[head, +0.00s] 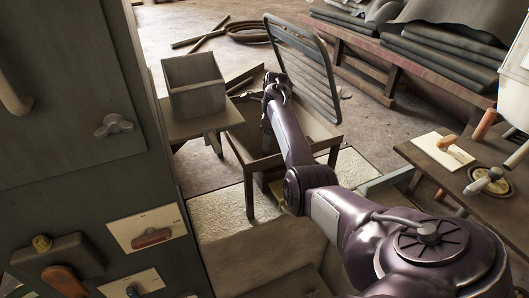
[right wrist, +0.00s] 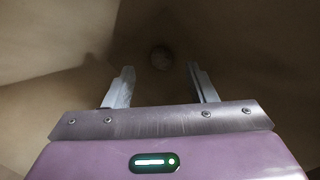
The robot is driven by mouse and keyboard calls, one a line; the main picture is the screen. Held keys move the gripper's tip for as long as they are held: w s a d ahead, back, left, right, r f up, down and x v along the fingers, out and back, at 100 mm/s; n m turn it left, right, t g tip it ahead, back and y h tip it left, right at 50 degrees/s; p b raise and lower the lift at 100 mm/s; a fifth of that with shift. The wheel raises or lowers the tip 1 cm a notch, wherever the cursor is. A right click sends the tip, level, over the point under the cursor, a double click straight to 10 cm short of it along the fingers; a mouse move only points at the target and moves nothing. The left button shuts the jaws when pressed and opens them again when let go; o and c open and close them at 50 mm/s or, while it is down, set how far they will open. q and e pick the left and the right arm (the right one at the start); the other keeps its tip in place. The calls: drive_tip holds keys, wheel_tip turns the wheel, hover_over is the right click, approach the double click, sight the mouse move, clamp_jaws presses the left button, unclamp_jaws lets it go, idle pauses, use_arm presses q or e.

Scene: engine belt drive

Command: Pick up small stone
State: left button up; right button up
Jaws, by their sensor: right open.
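A small, roundish stone (right wrist: 161,58) lies on the brown floor of a bin, dim and blurred, in the right wrist view. It sits beyond my right gripper's fingertips, roughly centred between them and apart from both. My right gripper (right wrist: 160,78) is open and empty. In the head view my right arm reaches down into an open wooden bin on legs (head: 318,132). The fingers and the stone cannot be made out there. My left gripper is not in view.
A square open box (head: 195,98) stands on a stand left of the bin. A slatted metal frame (head: 305,65) rises behind it. A dark cabinet (head: 75,90) fills the left. A workbench (head: 455,180) with handles is at the right. Bin walls surround the gripper closely.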

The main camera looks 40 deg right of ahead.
wheel_tip(320, 180, down, 4)
drive_tip(key=shift+w+f, duration=0.15)
drive_tip(key=shift+f, duration=0.05)
drive_tip(key=shift+c, duration=0.3)
drive_tip(key=c, duration=1)
